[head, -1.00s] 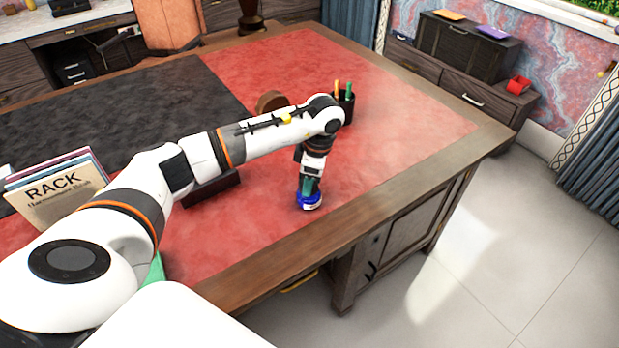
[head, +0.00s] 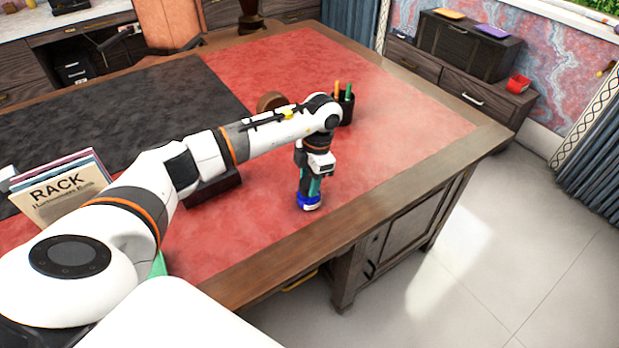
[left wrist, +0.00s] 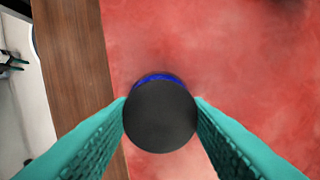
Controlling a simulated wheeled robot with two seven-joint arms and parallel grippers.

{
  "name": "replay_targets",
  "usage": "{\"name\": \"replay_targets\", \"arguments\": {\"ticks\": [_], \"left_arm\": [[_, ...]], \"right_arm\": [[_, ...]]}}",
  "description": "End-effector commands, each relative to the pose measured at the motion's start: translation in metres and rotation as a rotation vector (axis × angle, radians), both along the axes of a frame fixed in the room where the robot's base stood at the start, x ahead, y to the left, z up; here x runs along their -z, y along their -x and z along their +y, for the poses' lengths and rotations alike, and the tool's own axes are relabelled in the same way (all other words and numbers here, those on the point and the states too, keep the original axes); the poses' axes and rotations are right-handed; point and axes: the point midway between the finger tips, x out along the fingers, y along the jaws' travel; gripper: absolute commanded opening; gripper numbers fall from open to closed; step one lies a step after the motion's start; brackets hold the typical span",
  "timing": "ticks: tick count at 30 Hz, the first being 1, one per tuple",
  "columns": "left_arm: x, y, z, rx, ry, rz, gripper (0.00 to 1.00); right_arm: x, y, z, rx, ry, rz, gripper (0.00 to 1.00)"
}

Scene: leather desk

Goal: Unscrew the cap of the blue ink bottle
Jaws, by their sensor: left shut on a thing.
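The blue ink bottle (head: 309,203) stands upright on the red leather of the desk, near its front edge. My left gripper (head: 309,188) points straight down over it. In the left wrist view, its two teal fingers (left wrist: 160,112) are shut on the round black cap (left wrist: 160,118), one on each side. A rim of the blue bottle (left wrist: 158,77) shows just past the cap, so the cap sits over the bottle. Whether the cap is loose on its thread cannot be seen.
A black pen cup (head: 346,108) stands behind my left wrist. A dark block (head: 213,189) lies under the forearm, and a rack of books (head: 62,188) stands at the left. The red leather right of the bottle (head: 410,130) is clear.

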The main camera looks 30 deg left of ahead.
Motion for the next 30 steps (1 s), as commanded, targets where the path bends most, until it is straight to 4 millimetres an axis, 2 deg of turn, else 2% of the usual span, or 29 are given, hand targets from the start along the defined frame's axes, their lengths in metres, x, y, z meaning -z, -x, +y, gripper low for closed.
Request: {"name": "replay_targets", "arguments": {"ticks": [5, 15, 26, 30], "left_arm": [[0.001, 0.001, -0.001, -0.008, 0.001, 0.003, 0.22], [0.001, 0.001, 0.000, -0.326, 0.000, 0.004, 0.22], [0.001, 0.000, 0.000, -0.357, 0.000, 0.003, 0.22], [-0.001, 0.000, 0.001, -0.470, 0.000, 0.002, 0.22]], "right_arm": [[0.000, 0.000, 0.000, 0.000, 0.000, 0.000, 0.36], [-0.013, 0.000, 0.000, 0.000, 0.000, 0.000, 0.36], [-0.013, 0.000, 0.000, 0.000, 0.000, 0.000, 0.36], [-0.021, 0.000, 0.000, 0.000, 0.000, 0.001, 0.36]]}}
